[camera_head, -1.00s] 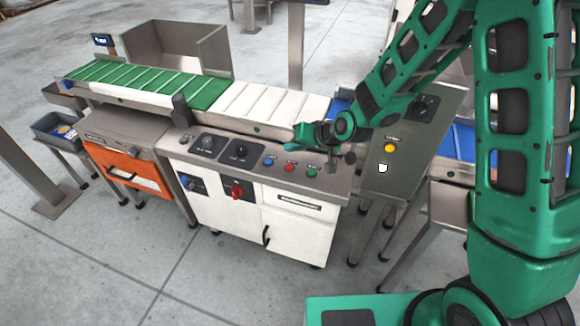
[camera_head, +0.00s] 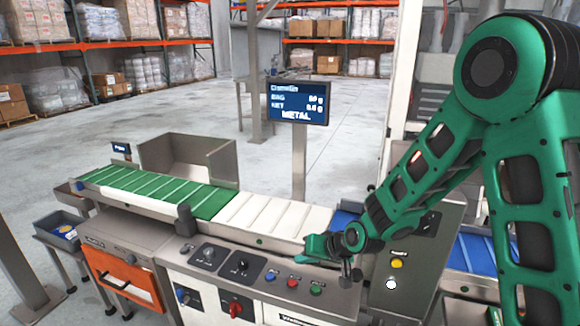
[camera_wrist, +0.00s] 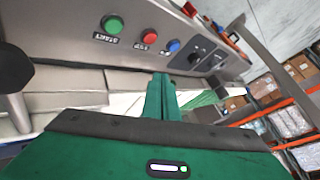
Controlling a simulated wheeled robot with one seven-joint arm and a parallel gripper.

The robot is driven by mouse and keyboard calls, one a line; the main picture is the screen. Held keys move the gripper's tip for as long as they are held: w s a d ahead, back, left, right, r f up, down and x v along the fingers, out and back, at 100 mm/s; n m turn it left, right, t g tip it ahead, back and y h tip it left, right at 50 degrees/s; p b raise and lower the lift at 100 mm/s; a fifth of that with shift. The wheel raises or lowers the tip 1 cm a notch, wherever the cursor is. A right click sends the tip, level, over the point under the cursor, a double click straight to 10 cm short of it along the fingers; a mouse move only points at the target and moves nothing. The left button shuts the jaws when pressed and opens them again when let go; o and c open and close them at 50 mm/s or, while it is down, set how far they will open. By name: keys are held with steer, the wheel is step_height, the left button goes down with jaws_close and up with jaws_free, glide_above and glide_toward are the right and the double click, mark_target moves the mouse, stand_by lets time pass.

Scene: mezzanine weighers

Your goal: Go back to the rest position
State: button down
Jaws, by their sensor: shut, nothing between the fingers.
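My green arm comes in from the right in the head view and reaches down to the control panel (camera_head: 258,278). My gripper (camera_head: 312,254) is at its end, just above the panel's back edge, near the red button (camera_head: 292,283) and green button (camera_head: 316,291). In the wrist view, the green fingers (camera_wrist: 160,84) are together with nothing between them, and the START button (camera_wrist: 113,25) is to their upper left. I cannot tell whether the fingers touch anything.
A conveyor with a green belt (camera_head: 150,188) and a white belt (camera_head: 272,217) runs behind the panel. A monitor (camera_head: 298,103) reading METAL stands on a post behind it. A cabinet with a yellow button (camera_head: 397,264) is at right. Open floor lies behind, before loaded shelves.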

steer(key=s+d+r+h, duration=0.1)
steer(key=d+r, duration=0.2)
steer(key=d, duration=0.1)
steer(key=s+d+r+h, duration=0.1)
steer(key=s+d+r, duration=0.1)
steer(key=d+r, duration=0.1)
steer(key=s+d+r+h, duration=0.1)
steer(key=s+d+r, duration=0.1)
steer(key=d, duration=0.4)
steer(key=shift+s+r+n+g, duration=0.2)
steer(key=shift+r+n+g, duration=0.1)
steer(key=shift+r, duration=0.55)
steer(key=s+d+r+m+g+h, duration=0.1)
steer(key=s+d+r+h, duration=0.1)
steer(key=s+d+r, duration=0.3)
steer(key=s+d+r+h, duration=0.1)
steer(key=s+d+r, duration=0.1)
steer(key=s+d, duration=0.55)
steer(key=s+d+f+m+g, duration=0.1)
steer(key=s+d+m+g, duration=0.1)
steer(key=s+d, duration=0.3)
steer(key=s+d+m+g, duration=0.3)
steer(key=s+d, duration=0.3)
steer(key=s, duration=0.6)
steer(key=shift+f+m, duration=0.4)
steer(key=shift+m, duration=0.3)
steer(key=shift+d, duration=0.1)
steer(key=shift+w+f, duration=0.25)
steer(key=shift+w, duration=0.35)
